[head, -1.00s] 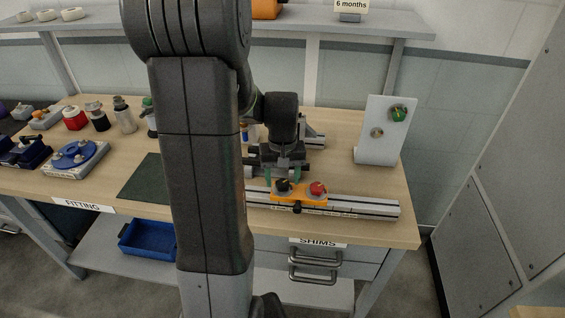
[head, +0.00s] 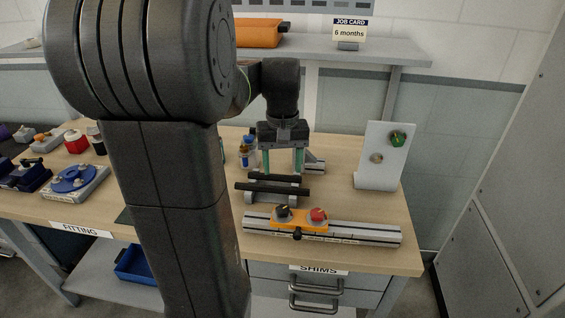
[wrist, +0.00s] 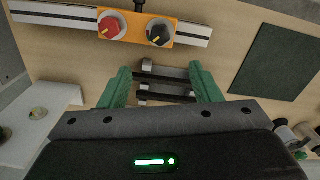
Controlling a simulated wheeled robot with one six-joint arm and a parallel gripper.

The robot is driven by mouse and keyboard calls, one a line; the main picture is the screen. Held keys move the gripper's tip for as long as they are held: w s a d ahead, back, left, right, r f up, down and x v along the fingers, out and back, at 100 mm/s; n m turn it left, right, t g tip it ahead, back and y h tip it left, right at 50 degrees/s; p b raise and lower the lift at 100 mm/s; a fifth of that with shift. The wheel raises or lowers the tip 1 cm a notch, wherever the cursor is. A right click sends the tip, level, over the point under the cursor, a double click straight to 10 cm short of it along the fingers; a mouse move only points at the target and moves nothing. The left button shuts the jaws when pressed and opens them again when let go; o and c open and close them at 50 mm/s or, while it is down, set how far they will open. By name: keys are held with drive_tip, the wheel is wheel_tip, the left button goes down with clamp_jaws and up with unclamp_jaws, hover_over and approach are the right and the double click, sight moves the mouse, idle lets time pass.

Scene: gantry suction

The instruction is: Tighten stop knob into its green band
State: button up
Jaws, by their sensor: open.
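An orange carriage (head: 299,222) sits on a silver slotted rail (head: 360,232) near the bench's front edge. It carries a black knob (head: 283,212) and a red knob (head: 318,215), each with a light pointer mark, and a small black knob (head: 297,235) on its front. Both top knobs also show in the wrist view, red (wrist: 110,26) and black (wrist: 159,33). I cannot tell which is the stop knob, and no green band is readable on them. My gripper (head: 282,168) is open and empty behind the carriage, its green fingers pointing down, apart from the knobs.
Dark bars on grey supports (head: 273,190) lie below my gripper. A white upright panel (head: 372,165) with a green dial (head: 398,139) stands at right. Small bottles (head: 246,152) stand behind left. A dark green mat (wrist: 276,62) lies beside, partly hidden in the head view.

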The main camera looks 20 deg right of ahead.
sight(282, 208)
wheel_tip(282, 208, down, 14)
drive_tip(key=n+b, duration=0.2)
drive_tip(key=n, duration=0.2)
drive_tip(key=shift+r+b, duration=0.1)
drive_tip(key=shift+b, duration=0.25)
drive_tip(key=shift+c, duration=0.3)
